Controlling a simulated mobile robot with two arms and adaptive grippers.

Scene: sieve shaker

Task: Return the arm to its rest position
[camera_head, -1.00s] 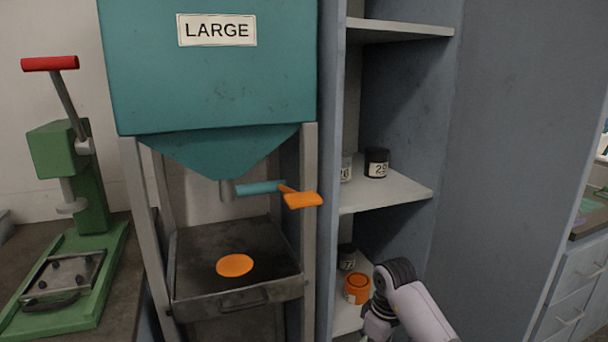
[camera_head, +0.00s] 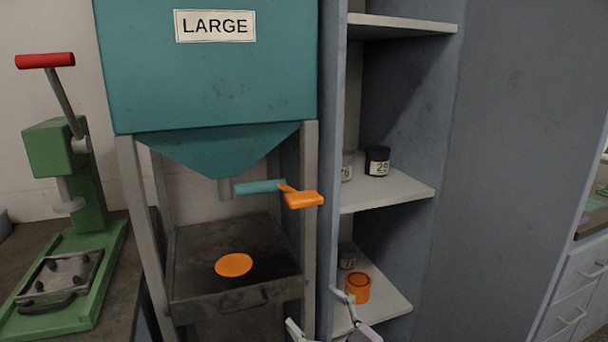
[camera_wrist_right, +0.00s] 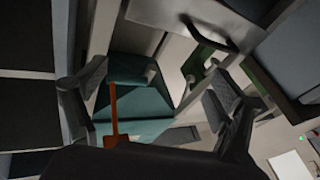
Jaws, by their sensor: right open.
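My right gripper (camera_head: 314,308) shows at the bottom of the head view, in front of the lower shelf and the hopper stand's right leg. Its two fingers are spread, with nothing between them. In the right wrist view the open fingers (camera_wrist_right: 155,95) frame the teal hopper and its orange handle (camera_wrist_right: 113,115) some distance off. The orange jar (camera_head: 358,291) stands on the lower shelf, just right of and beyond the gripper's upper finger in the head view. My left gripper is not in view.
The teal hopper (camera_head: 220,80) marked LARGE has an orange-ended lever (camera_head: 303,199) sticking out right, above a dark tray (camera_head: 200,245) with an orange disc. Dark jars (camera_head: 377,161) stand on the shelves (camera_head: 405,188). A green press (camera_head: 85,260) stands left.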

